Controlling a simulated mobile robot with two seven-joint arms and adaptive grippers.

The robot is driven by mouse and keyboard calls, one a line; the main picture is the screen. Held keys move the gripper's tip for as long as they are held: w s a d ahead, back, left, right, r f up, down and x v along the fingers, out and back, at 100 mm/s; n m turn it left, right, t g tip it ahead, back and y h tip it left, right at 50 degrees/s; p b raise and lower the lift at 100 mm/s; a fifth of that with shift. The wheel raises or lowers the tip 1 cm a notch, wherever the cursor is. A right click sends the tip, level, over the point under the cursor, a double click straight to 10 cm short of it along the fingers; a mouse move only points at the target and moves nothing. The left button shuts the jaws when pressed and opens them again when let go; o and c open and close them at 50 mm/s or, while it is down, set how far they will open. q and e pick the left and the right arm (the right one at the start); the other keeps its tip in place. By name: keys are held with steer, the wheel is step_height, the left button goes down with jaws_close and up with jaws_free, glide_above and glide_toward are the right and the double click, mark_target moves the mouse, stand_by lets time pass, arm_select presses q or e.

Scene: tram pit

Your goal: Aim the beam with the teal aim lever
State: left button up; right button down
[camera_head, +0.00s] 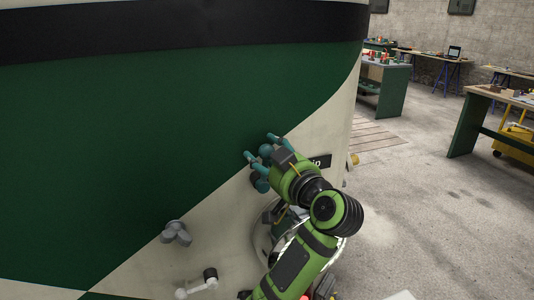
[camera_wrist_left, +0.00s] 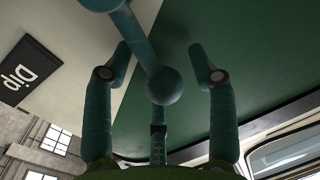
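The teal aim lever (camera_wrist_left: 146,42) is a bar with a ball at each end. In the left wrist view, its near ball (camera_wrist_left: 165,87) lies between the fingers of my left gripper (camera_wrist_left: 160,47), and its other ball is cut by the top edge. Two fingers stand apart on either side, with a third below. I cannot tell whether any finger touches the lever. In the head view, my left gripper (camera_head: 259,147) is at the tram's curved front, with a teal ball (camera_head: 265,150) between its fingertips. My arm and wrist hide part of the lever. My right gripper is not in view.
A black "Dip" sign (camera_wrist_left: 31,71) is beside the lever. The green and cream tram front (camera_head: 130,130) fills the left. A grey lobed knob (camera_head: 176,232) and a pale lever with a dark tip (camera_head: 210,274) are lower left. Open floor (camera_head: 430,200) and workbenches (camera_head: 385,85) lie right.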

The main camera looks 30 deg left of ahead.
arm_select(q)
steer(key=shift+d+r, duration=0.1)
steer(key=v, duration=0.7)
